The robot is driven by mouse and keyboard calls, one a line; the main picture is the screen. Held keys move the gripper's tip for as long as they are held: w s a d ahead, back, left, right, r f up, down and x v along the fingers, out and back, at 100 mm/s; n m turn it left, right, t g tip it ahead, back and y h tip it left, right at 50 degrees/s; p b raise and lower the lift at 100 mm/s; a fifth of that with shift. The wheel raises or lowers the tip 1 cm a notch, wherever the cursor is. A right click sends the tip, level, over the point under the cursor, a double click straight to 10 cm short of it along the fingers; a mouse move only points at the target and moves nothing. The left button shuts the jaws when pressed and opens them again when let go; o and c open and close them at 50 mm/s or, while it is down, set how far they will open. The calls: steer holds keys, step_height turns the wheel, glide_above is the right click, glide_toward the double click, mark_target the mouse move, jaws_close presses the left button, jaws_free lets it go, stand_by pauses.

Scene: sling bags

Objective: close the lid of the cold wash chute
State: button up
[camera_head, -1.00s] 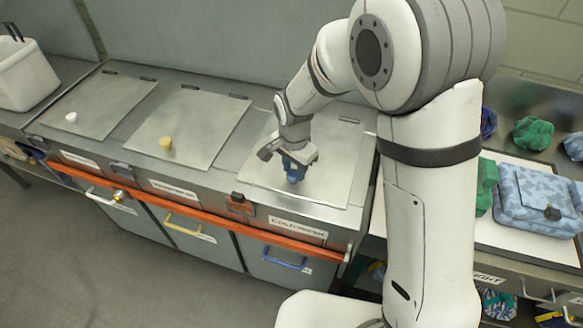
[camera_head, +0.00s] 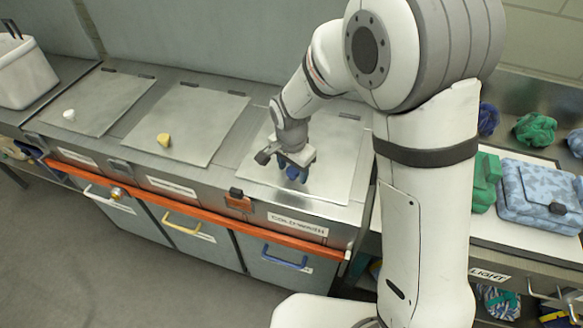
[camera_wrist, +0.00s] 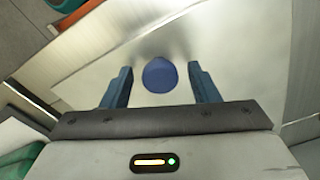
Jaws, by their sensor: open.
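The cold wash chute lid is the metal lid (camera_head: 338,150) with a blue knob, at the right end of the row in the head view. It lies flat and shut on the counter. The blue knob (camera_wrist: 160,75) shows in the wrist view between the two blue fingers. My gripper (camera_head: 297,172) is over this lid, pointing down, with its fingers apart around the knob. In the wrist view my gripper (camera_wrist: 162,86) has a gap on each side of the knob, so it does not grip it. The knob is mostly hidden by the fingers in the head view.
Two more flat lids, one with a yellow knob (camera_head: 163,140) and one with a white knob (camera_head: 69,114), lie to the left. An orange rail (camera_head: 200,213) runs along the front. A blue patterned bag (camera_head: 540,190) and green cloth (camera_head: 484,182) lie at right.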

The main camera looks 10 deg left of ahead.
steer(key=r, duration=0.7)
steer(key=shift+s+r, duration=0.35)
steer(key=shift+r, duration=0.05)
steer(key=s+d+r+n+t, duration=0.1)
steer(key=s+d+r, duration=0.1)
steer(key=d+r, duration=0.35)
steer(key=s+d+r+n, duration=0.2)
steer(key=s+d, duration=0.1)
steer(key=d, duration=0.6)
steer(key=s+d+r+n+t, duration=0.1)
steer(key=s+d+n, duration=0.2)
steer(key=s+d, duration=0.6)
steer(key=shift+s, duration=0.45)
steer(key=shift+r, duration=0.1)
